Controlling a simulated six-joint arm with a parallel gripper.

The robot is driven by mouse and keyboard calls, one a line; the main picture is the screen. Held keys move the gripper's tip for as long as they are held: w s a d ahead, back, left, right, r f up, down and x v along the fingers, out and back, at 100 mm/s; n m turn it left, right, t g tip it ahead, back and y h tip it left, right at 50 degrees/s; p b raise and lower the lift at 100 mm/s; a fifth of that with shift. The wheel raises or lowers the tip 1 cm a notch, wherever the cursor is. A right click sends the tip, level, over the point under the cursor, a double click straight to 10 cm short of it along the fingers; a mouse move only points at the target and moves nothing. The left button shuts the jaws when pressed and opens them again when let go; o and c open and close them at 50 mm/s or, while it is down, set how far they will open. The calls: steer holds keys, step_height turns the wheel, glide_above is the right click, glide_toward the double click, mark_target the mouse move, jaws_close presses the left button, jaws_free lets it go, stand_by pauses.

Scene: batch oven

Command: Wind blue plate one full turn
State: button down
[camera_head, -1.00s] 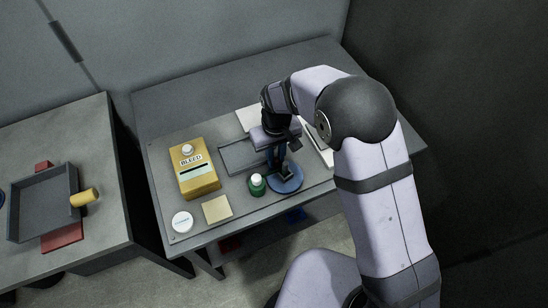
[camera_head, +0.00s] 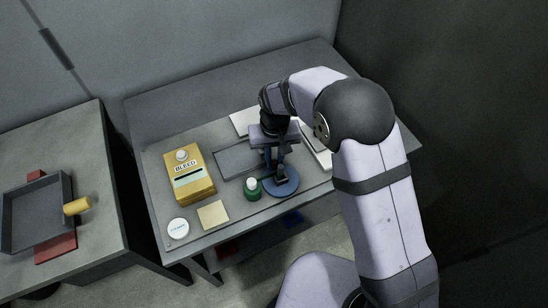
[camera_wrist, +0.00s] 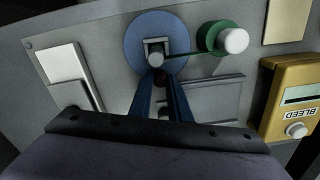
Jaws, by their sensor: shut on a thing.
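The blue plate (camera_head: 281,184) is a round disc lying flat near the front edge of the bench. In the wrist view the blue plate (camera_wrist: 142,48) carries a light square piece (camera_wrist: 157,46) and a small pale round knob (camera_wrist: 155,60) towards its near edge. My gripper (camera_head: 280,172) points down over the plate. In the wrist view my gripper's blue fingers (camera_wrist: 162,84) close in at the knob and are shut on it. The fingers partly hide the contact.
A green round piece with a white top (camera_head: 252,187) stands close to the plate's left; a thin green bar reaches from it towards the knob. A yellow BLEED box (camera_head: 196,190), white disc (camera_head: 178,228) and tan square (camera_head: 213,215) lie further left.

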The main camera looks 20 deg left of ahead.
steer(key=c, duration=1.7)
jaws_free()
steer(key=shift+o, duration=0.2)
steer(key=shift+r, duration=0.15)
steer(key=shift+r+b, duration=1.25)
steer(key=shift+r, duration=2.3)
steer(key=shift+d, duration=0.1)
steer(key=s+d+r+m, duration=0.2)
steer(key=d+m, duration=0.1)
steer(key=d, duration=1.6)
steer(key=s+d+f+m, duration=0.2)
steer(key=s+d, duration=0.8)
steer(key=d, duration=0.2)
steer(key=shift+s+m, duration=0.25)
steer(key=shift+m, duration=0.05)
